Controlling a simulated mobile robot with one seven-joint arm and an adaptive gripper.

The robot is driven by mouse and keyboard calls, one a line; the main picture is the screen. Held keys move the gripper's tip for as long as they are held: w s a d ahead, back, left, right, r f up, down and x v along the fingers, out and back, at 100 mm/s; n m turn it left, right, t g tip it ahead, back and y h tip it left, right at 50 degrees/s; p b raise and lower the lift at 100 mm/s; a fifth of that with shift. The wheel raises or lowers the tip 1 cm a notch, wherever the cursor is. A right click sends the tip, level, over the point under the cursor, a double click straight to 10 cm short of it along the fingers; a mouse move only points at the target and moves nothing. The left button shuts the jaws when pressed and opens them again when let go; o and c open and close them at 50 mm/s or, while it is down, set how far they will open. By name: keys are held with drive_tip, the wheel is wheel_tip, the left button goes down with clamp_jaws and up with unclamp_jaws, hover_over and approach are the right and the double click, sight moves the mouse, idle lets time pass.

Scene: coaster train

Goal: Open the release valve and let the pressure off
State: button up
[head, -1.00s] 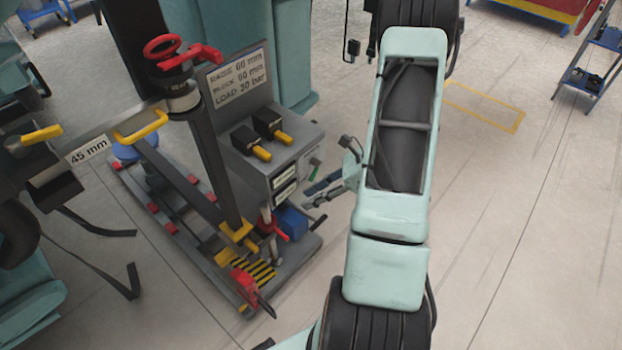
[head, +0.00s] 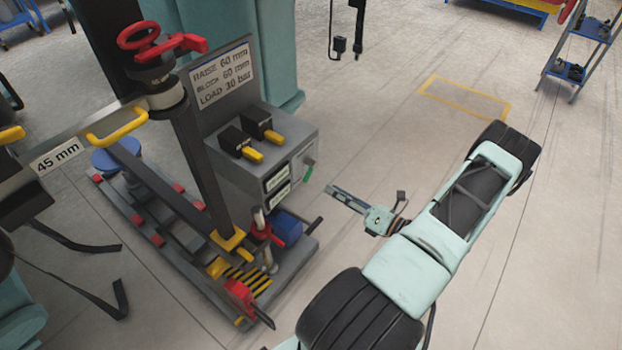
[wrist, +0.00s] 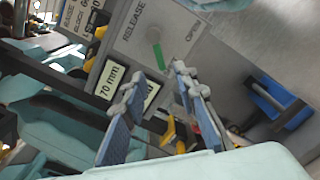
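The release valve's green lever (head: 308,172) is on the side face of the grey control box (head: 225,165). In the wrist view the green lever (wrist: 158,55) hangs from a round pivot between the words RELEASE and OPEN. My gripper (head: 331,190) is to the right of the box, pointing at that face. In the wrist view my gripper (wrist: 157,82) has its two blue-padded fingers spread with nothing between them. The lever shows just beyond the fingertips, apart from them. A display (wrist: 110,80) reads 70 mm; a second display beside it is partly hidden by a finger.
Two yellow-handled levers (head: 253,155) sit on top of the box. A sign (head: 222,75) reads raise 60 mm, block 60 mm, load 30 bar. A red-handled part (head: 262,232) and a blue block (head: 286,228) are below.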

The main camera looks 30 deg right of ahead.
drive_tip(key=x, duration=0.9)
drive_tip(key=shift+b, duration=0.3)
drive_tip(key=shift+c, duration=0.7)
clamp_jaws()
